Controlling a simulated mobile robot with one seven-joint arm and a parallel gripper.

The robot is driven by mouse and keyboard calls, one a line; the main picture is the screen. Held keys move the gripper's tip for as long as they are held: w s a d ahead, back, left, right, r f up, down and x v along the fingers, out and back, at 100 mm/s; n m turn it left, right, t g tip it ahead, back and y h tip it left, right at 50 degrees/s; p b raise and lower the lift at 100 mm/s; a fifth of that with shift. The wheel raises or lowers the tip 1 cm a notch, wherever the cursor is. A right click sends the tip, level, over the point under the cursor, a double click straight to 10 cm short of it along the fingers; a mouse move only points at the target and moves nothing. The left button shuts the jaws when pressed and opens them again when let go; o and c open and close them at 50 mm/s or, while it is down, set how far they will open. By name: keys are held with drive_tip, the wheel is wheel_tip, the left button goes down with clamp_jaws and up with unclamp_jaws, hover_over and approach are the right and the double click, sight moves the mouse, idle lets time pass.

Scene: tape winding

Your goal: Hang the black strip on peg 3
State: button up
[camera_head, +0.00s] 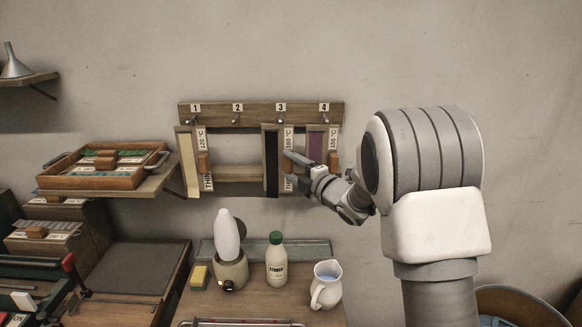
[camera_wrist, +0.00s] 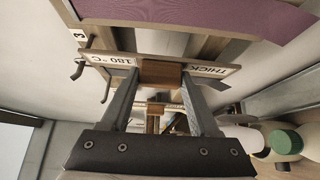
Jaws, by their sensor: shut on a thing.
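The black strip (camera_head: 271,162) hangs upright in front of the rack below the number 3. Its holder carries a white label plate reading 180 °C THICK (camera_wrist: 122,61) and a brown wooden block (camera_wrist: 161,72). My gripper (camera_head: 289,168) reaches in from the right. In the wrist view my gripper (camera_wrist: 160,80) has one finger on each side of the block and is shut on it. Peg 3 (camera_head: 279,120) is at the strip's top; I cannot tell whether the holder rests on it. The strip's black face is hidden in the wrist view.
A purple strip (camera_head: 315,146) hangs at peg 4, close beside, and a cream strip (camera_head: 188,160) at peg 1. Peg 2 (camera_head: 236,119) is bare.

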drive_tip(key=shift+d, duration=0.1)
drive_tip(key=o, duration=1.5)
drive_tip(key=shift+f, duration=0.1)
drive_tip(key=b+v, duration=0.2)
drive_tip(key=v, duration=1.5)
drive_tip(key=s+d+r+m+g+h+p, duration=0.1)
drive_tip(key=s+d+r+m+h+p, duration=0.15)
drive_tip(key=d+m+h, duration=0.4)
drive_tip(key=s+d+r+m+h+p, duration=0.15)
drive_tip(key=s+r+m+h, duration=0.25)
drive_tip(key=m, duration=0.5)
drive_tip(key=s+a+f+m+g, duration=0.1)
drive_tip(key=s+m+g, duration=0.1)
drive_tip(key=s, duration=0.5)
drive_tip(key=s+a+f+m+g+p, duration=0.1)
drive_tip(key=s+m+g, duration=0.2)
drive_tip(key=s, duration=0.5)
drive_tip(key=s+a+f+m+g, duration=0.1)
drive_tip(key=s+a+m+g, duration=0.1)
drive_tip(key=s, duration=0.5)
drive_tip(key=shift+s+a+m+g, duration=0.1)
drive_tip(key=shift+m+g, duration=0.2)
drive_tip(key=shift+m, duration=0.4)
drive_tip(key=shift+s+a+m+g, duration=0.1)
drive_tip(key=shift+m+g, duration=0.2)
drive_tip(key=shift+m, duration=0.35)
